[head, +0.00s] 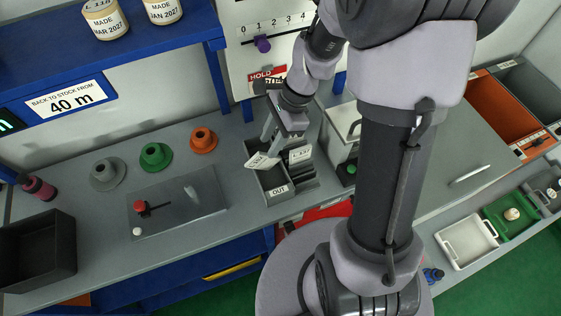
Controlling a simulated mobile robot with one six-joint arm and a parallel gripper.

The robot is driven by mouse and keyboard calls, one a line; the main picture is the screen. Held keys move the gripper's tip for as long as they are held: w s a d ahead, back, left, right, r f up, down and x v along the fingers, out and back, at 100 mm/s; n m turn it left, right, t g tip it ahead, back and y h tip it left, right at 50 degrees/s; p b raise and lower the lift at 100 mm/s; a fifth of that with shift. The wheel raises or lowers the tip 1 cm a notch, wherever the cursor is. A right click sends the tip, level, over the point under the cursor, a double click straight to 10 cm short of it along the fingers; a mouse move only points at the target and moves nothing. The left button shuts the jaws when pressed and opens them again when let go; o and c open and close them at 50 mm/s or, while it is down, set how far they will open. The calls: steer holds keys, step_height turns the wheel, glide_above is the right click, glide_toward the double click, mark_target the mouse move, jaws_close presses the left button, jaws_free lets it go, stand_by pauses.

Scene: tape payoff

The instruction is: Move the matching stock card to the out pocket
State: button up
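My gripper (272,146) points down over the grey card holder (253,176) in the middle of the bench. It appears shut on a white stock card (262,161), which is tilted above the left, open pocket. That pocket has an OUT label (278,191) on its front. The print on the held card is too small to read surely. Another white card (300,154), with print like "L 131", stands in the slotted right part of the holder. The fingers partly hide the back of the holder. I cannot tell whether the held card touches the pocket.
A blue shelf (150,48) with labelled rolls (104,18) and a "40 m" sign (66,100) is at upper left. A board with a scale and a HOLD tag (267,77) stands behind. A grey plate with a red knob (142,207) lies left. A white-topped box (343,125) stands close right.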

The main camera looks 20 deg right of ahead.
steer(key=p+v, duration=0.5)
steer(key=v, duration=1.2)
steer(key=shift+r+p, duration=0.15)
steer(key=shift+p, duration=0.2)
steer(key=shift+d, duration=0.1)
steer(key=s+a+f+n+t+h+b, duration=0.1)
steer(key=s+a+f+n+t+b, duration=0.1)
steer(key=s+a+n+b, duration=0.3)
steer(key=s+a+f+n+t+h+b, duration=0.1)
steer(key=s+a+f+n+t+b, duration=0.2)
steer(key=s+a+n+b, duration=0.2)
steer(key=s+n+b, duration=0.2)
steer(key=n+b, duration=0.1)
steer(key=shift+s+a+n+t, duration=0.25)
steer(key=shift+s+n+t, duration=0.15)
